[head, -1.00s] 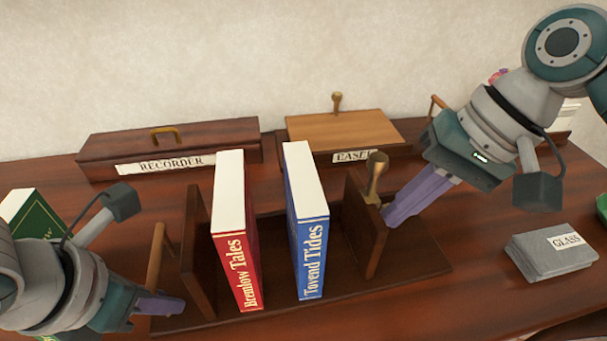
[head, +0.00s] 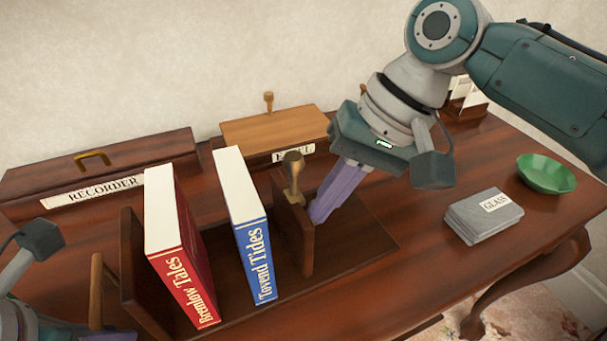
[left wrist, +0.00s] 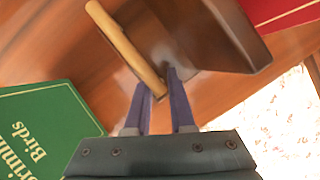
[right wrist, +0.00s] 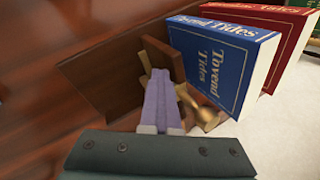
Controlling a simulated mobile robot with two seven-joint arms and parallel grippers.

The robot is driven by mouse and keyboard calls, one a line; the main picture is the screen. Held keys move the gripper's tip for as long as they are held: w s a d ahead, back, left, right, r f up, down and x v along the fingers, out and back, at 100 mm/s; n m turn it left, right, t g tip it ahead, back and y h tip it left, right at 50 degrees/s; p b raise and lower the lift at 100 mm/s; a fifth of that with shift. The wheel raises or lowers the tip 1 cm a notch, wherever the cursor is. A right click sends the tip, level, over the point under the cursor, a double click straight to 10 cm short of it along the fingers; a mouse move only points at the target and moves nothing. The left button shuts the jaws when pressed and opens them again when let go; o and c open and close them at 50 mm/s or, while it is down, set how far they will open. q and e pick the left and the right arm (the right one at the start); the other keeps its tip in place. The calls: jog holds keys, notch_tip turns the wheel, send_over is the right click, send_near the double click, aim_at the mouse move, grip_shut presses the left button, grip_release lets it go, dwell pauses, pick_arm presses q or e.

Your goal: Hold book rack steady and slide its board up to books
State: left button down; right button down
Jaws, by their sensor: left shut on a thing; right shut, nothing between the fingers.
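The dark wooden book rack (head: 365,245) stands on the table, with red "Bremlow Tales" (head: 182,255) and blue "Tovend Tides" (head: 252,230) upright in it, apart from each other. Its board (head: 293,225), with a brass knob (head: 293,172), stands just right of the blue book; a narrow gap shows at the base. My right gripper (head: 318,212) is shut and empty, its tips against the board's right side; the right wrist view shows the tips (right wrist: 160,75) beside the board. My left gripper (left wrist: 160,88) is shut on the wooden handle (left wrist: 125,48) at the rack's left end.
A recorder case (head: 110,165) and an easel box (head: 270,132) stand behind the rack. Grey glass cloths (head: 482,216) and a green bowl (head: 547,173) lie to the right. A green book (left wrist: 45,130) shows in the left wrist view.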

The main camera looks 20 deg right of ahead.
aim_at(296, 216)
pick_arm(q)
jog(key=shift+d+r, duration=0.1)
jog(key=shift+d, duration=0.1)
pick_arm(e)
jog(key=shift+s+a, duration=0.1)
jog(key=shift+a, duration=1.6)
jog(key=shift+s+a, duration=0.15)
jog(key=shift+a, duration=1.95)
jog(key=shift+s+a, duration=0.1)
jog(key=shift+a, duration=1.85)
pick_arm(q)
jog(key=shift+w+a, duration=0.1)
jog(key=shift+a, duration=0.05)
pick_arm(e)
jog(key=shift+d+r, duration=0.75)
jog(key=shift+r, duration=0.25)
jog(key=shift+d+r, duration=0.75)
jog(key=shift+r, duration=0.25)
